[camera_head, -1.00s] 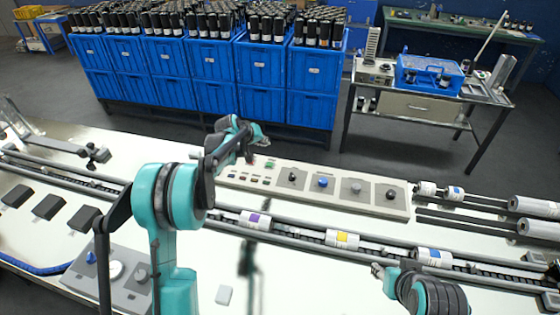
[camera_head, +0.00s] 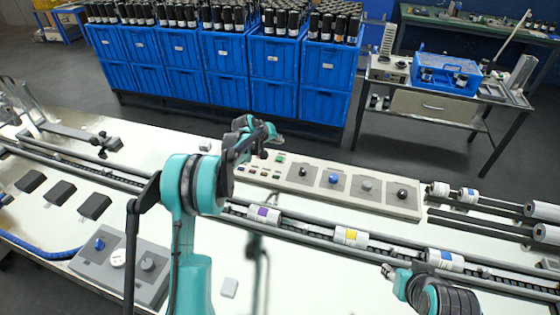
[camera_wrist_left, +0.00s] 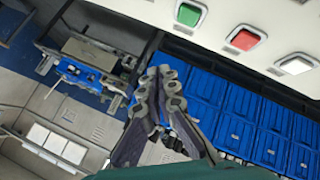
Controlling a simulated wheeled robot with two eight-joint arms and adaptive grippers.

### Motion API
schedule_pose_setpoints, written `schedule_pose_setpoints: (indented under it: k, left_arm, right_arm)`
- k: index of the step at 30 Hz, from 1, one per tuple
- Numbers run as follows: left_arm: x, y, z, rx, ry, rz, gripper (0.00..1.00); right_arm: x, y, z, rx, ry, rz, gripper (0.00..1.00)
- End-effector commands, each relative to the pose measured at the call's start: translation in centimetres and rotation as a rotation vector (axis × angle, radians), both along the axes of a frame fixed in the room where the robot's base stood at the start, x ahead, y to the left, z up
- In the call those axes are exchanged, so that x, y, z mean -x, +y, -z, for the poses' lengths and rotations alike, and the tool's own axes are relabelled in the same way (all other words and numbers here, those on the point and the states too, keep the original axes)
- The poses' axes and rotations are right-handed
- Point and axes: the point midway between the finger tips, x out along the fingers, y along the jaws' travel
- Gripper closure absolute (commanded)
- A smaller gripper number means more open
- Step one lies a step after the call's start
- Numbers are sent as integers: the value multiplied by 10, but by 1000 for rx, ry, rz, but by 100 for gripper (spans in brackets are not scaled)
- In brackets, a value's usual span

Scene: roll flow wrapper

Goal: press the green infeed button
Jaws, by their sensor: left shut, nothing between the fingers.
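The control panel (camera_head: 310,184) lies on the white machine top, with a row of small coloured buttons at its left end. A green button (camera_head: 280,158) shows there; it is square in a grey frame in the left wrist view (camera_wrist_left: 188,14). No label can be read. A red button (camera_wrist_left: 243,39) and a white button (camera_wrist_left: 297,64) sit beside it. My left gripper (camera_head: 277,138) is shut and empty, just behind the buttons in the head view. In the left wrist view its fingertips (camera_wrist_left: 162,76) appear apart from the green button. My right gripper (camera_head: 387,269) is low right; its jaws are too small to judge.
Round knobs, one blue (camera_head: 332,180), stand along the panel. A roller track with labelled rolls (camera_head: 264,215) runs in front of it. A grey control box (camera_head: 118,268) is at lower left. Blue crates (camera_head: 275,85) stand behind, across a floor gap.

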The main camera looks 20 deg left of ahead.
Motion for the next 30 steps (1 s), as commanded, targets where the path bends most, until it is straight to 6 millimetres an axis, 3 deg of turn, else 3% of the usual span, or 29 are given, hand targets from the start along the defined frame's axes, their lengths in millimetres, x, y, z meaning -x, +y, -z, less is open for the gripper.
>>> schedule_pose_setpoints:
  k: [6,12,30]
  left_arm:
    - [0,0,36,0,0,0,100]
    - [0,0,60,0,0,0,100]
    - [0,0,65,0,0,0,100]
  right_arm:
    - [0,0,23,0,0,0,60]
    - [0,0,38,0,0,0,60]
    - [0,0,41,0,0,0,60]
